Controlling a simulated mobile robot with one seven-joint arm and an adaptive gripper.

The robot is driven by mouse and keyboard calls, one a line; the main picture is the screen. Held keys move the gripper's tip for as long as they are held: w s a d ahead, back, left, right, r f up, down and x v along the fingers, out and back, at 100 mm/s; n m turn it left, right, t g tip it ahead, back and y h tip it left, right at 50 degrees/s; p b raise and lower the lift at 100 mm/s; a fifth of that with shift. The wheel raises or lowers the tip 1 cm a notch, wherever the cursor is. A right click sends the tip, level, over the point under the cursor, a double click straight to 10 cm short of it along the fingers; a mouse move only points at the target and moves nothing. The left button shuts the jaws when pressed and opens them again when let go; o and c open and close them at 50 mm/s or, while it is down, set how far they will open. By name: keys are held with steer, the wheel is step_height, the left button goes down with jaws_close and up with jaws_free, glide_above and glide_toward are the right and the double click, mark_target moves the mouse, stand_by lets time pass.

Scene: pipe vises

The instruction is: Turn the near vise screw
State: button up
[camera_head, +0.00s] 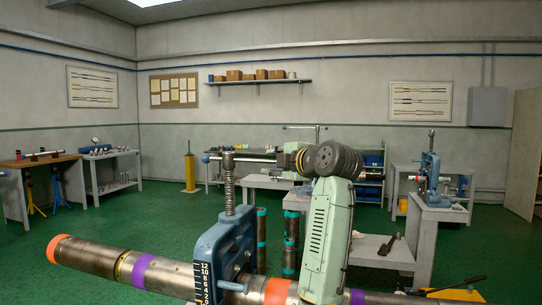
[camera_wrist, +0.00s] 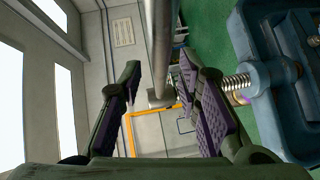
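The near vise (camera_head: 225,248) is blue and clamps a long pipe with orange and purple bands; part of it is at the right in the wrist view (camera_wrist: 275,95). Its threaded screw (camera_head: 229,182) stands upright in the head view and shows at right of the fingers in the wrist view (camera_wrist: 238,83). A grey handle bar (camera_wrist: 160,45) runs between my gripper's two fingers (camera_wrist: 160,80). Small gaps show beside the bar, and the fingers stand apart, so my gripper is open. In the head view, the handle's ball end (camera_head: 206,159) sticks out left of the screw.
The pipe (camera_head: 165,272) runs low across the front. Dark pipes with teal bands (camera_head: 290,240) stand behind the near vise. Another blue vise (camera_head: 430,175) stands on a bench at right. Benches (camera_head: 110,170) line the left. Green floor (camera_head: 150,220) is clear at left.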

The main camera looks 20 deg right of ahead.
steer(key=shift+w+a+f, duration=0.1)
steer(key=shift+w, duration=0.55)
steer(key=shift+c, duration=0.6)
jaws_close()
